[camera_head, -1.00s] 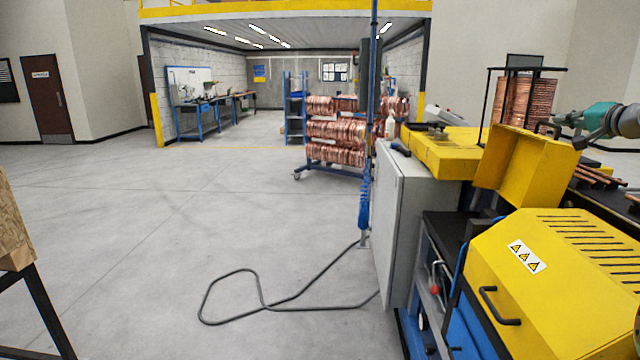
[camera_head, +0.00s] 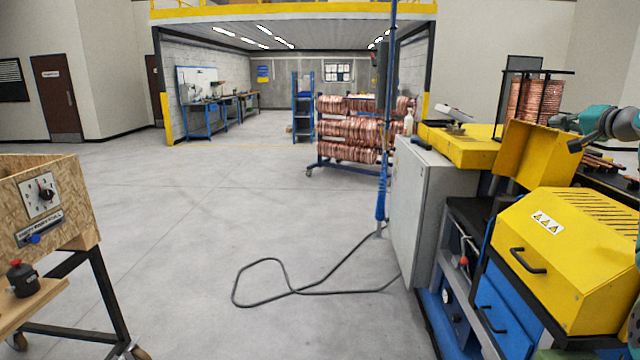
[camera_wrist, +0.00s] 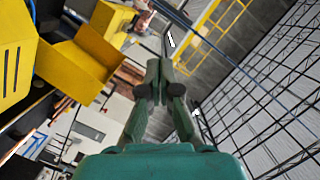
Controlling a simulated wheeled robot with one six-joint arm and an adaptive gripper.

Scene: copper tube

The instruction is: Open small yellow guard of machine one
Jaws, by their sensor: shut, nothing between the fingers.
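The small yellow guard (camera_head: 540,155) is a folded yellow plate on the machine at the right in the head view. It stands tilted up behind the larger yellow cover and looks open. In the wrist view the guard (camera_wrist: 85,60) is at the upper left, with its folded inner faces showing. My gripper (camera_wrist: 158,72) is shut and empty, pointing up the middle of the wrist view, apart from the guard and to its right. In the head view my teal and grey wrist shows at the right edge, beyond the guard.
The larger yellow slotted cover (camera_head: 575,245) with a black handle is closed in front. A grey cabinet (camera_head: 415,210) stands beside the machine. A wooden control stand (camera_head: 50,205) is at the left. A cable (camera_head: 265,265) lies on otherwise open floor.

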